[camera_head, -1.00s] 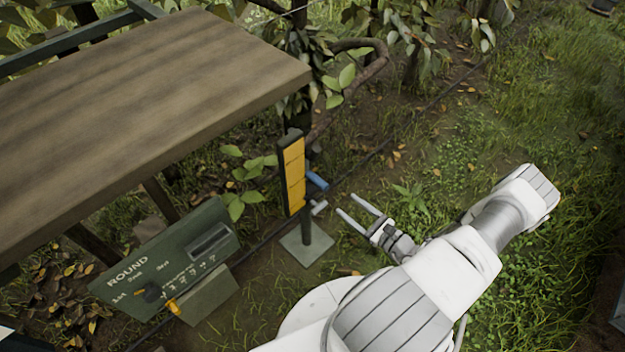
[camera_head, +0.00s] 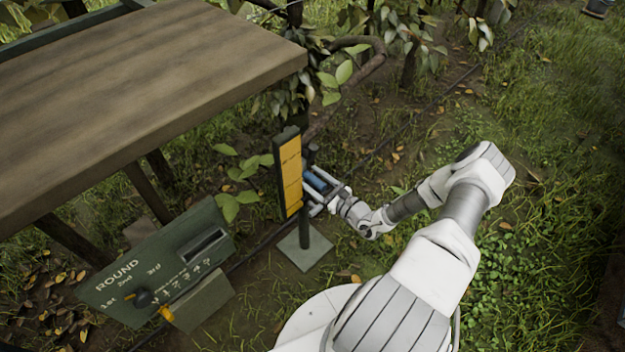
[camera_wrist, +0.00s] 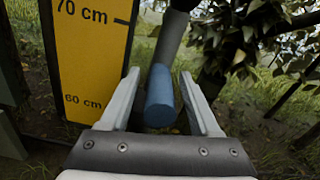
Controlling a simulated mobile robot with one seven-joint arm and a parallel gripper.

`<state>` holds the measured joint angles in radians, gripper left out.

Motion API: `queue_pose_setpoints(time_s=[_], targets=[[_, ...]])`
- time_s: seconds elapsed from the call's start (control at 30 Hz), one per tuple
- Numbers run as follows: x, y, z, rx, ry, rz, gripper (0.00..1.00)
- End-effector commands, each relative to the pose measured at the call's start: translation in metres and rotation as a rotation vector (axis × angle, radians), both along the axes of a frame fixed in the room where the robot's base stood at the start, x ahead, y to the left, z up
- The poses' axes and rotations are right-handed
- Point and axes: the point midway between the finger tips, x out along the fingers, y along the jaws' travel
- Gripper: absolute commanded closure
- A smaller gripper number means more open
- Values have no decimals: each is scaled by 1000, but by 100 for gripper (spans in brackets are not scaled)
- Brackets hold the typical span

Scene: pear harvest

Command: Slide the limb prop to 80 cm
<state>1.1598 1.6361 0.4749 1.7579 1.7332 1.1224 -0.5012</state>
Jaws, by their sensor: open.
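The limb prop stands upright on a square grey base plate (camera_head: 304,248), with a yellow scale board (camera_head: 290,176) on its left side. In the wrist view the scale (camera_wrist: 88,50) shows 70 cm above and 60 cm below. The prop's blue handle (camera_wrist: 160,98) lies between my open fingers, with a visible gap on each side. The dark post (camera_wrist: 172,38) rises behind it. My gripper (camera_head: 318,187) is at the handle, right of the scale. It also shows in the wrist view (camera_wrist: 162,105). The 80 cm mark is not readable here.
A wooden table (camera_head: 140,90) fills the upper left. A green ROUND panel (camera_head: 150,270) with a slot and a knob stands at lower left. Leafy branches (camera_head: 350,50) hang behind the prop. Open grass (camera_head: 540,150) lies to the right.

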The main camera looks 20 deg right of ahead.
Motion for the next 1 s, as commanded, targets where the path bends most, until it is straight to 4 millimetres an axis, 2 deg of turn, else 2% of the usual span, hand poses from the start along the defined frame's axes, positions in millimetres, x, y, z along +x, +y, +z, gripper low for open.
queue_pose_setpoints(time_s=[0.13, 0.4, 0.5, 1.0], targets=[[0, 0, 0, 0, 0, 0, 37], [0, 0, 0, 0, 0, 0, 86], [0, 0, 0, 0, 0, 0, 100], [0, -1, 0, 0, 0, -1, 100]])
